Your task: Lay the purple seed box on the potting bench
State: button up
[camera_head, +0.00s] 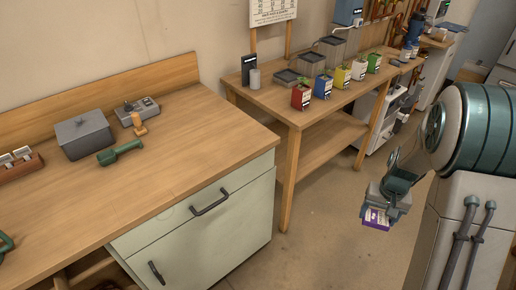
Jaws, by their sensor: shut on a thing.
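The purple seed box (376,218) is small, with a white part on its face. It hangs tilted beneath my gripper (378,205), which is shut on it, and the fingers hide its upper part. My gripper is over the open floor at the right, apart from both benches. The wooden bench with a pale green drawer front (190,150) fills the left and looks like the potting bench. Its front and right part is bare.
The farther table (283,106) holds several coloured seed boxes and clear containers. Floor (325,220) lies between.

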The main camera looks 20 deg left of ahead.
aim_at(92, 204)
jog(key=u, duration=1.5)
